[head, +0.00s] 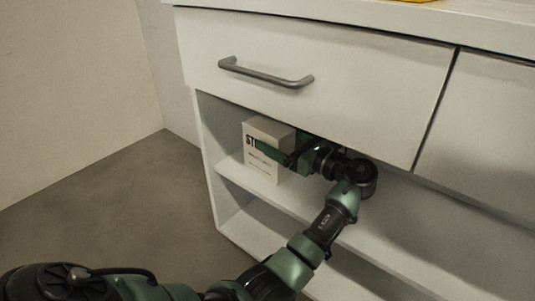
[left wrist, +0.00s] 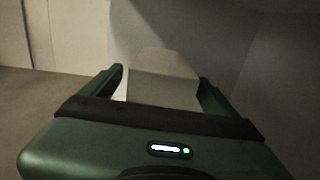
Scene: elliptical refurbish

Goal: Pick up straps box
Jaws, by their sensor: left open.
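The straps box (head: 262,167) is a pale carton with dark lettering, partly readable as "ST". It stands upright on the upper open shelf under the drawer, near the shelf's left end. My left gripper (head: 270,151) reaches in from the right, and its fingers cover part of the lettered side. In the left wrist view the box (left wrist: 162,78) lies between the two open fingers of the left gripper (left wrist: 160,88), one on each side. I cannot tell whether either finger touches it. My right gripper is not in view.
The white cabinet has a closed drawer (head: 330,75) with a grey handle (head: 265,75) just above the shelf opening. The shelf (head: 232,169) has a lower compartment below it. Grey floor (head: 130,200) is clear on the left.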

